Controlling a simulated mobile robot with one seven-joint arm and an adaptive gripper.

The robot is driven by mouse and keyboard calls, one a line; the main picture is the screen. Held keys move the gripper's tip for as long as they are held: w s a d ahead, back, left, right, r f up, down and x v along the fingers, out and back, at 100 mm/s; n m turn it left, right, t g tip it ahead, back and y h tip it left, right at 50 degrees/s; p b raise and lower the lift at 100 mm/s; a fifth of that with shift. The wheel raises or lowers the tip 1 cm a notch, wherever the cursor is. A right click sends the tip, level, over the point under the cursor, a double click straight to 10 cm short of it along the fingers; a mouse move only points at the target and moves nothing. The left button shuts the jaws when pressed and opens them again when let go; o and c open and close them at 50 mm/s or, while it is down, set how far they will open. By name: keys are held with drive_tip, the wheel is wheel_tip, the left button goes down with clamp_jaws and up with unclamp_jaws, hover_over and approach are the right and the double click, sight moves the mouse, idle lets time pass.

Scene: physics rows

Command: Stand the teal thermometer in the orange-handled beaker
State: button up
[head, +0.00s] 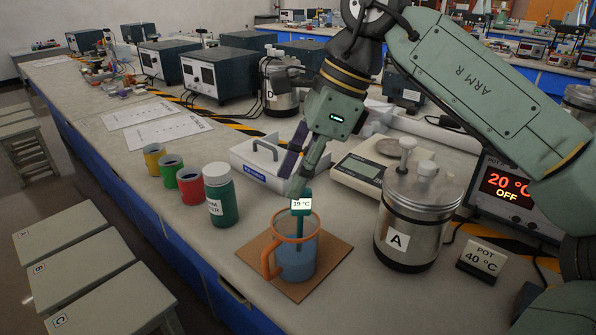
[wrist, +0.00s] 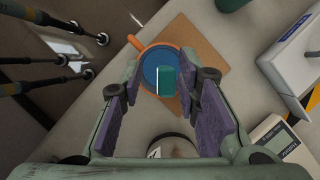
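The teal thermometer (head: 307,194) stands about upright in the orange-handled beaker (head: 271,262), its display reading 19 °C above the rim and its stem showing inside the glass. The beaker, with bluish liquid, stands on a brown square mat (head: 335,255). My gripper (head: 297,182) is just above the thermometer, pointing down. In the wrist view my gripper (wrist: 162,72) has its purple-padded fingers wide apart, with the thermometer's head (wrist: 167,80) between them and gaps on both sides. The beaker (wrist: 150,45) lies below it.
Metal pot A (head: 405,225) stands close right of the mat, with a balance (head: 358,172) and a white tray (head: 262,165) behind. The counter's front edge runs close to the mat.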

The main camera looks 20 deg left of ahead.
drive_tip(key=shift+o, duration=0.7)
drive_tip(key=v, duration=1.2)
